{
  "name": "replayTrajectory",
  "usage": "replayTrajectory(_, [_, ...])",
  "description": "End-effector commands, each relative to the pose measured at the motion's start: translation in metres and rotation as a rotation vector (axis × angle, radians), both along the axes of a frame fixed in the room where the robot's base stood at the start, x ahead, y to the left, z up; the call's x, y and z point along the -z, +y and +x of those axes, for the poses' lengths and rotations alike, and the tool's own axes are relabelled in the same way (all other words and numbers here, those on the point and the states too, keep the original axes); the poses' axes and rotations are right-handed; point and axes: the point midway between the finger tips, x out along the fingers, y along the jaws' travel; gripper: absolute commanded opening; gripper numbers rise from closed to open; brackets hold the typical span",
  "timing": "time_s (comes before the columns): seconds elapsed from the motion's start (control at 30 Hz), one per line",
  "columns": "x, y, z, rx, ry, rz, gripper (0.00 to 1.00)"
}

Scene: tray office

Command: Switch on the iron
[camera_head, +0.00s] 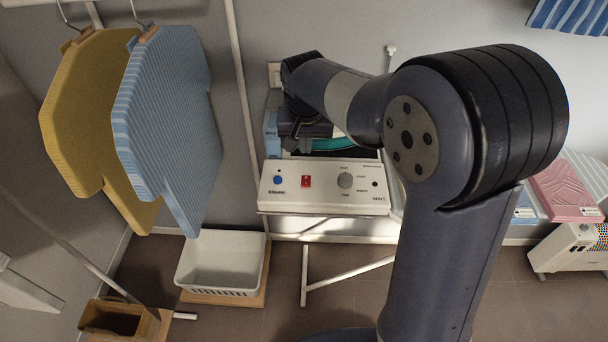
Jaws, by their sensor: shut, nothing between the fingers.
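A white control panel (325,198) sits in the middle, on a stand against the wall. It has a blue button at its left, a small red switch (306,181), a grey round knob (345,181) and a dark button at its right. I cannot read the switch's position. A teal and dark body (335,144), perhaps the iron, shows behind the panel, partly hidden by my arm. My gripper (302,130) is shut and empty, above and behind the panel's left half. Its fingertips are hard to make out, and I cannot tell whether they touch anything.
Yellow (80,100) and blue striped (165,120) shirts hang at the left. A white basket (222,262) and a brown box (120,320) stand on the floor below. Pink folded cloth (566,190) and a white heater-like unit (575,249) are at the right. A pole (240,90) rises left of the panel.

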Motion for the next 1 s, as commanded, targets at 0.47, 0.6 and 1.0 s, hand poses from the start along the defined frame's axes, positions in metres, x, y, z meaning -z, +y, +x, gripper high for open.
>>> replayTrajectory(0.47, [0.067,-0.001,0.015,0.0,0.006,-0.003,0.0])
replayTrajectory(0.6, [0.092,-0.002,0.021,0.0,0.005,-0.003,0.0])
replayTrajectory(1.0, [0.135,-0.001,0.018,-0.001,0.001,0.0,0.0])
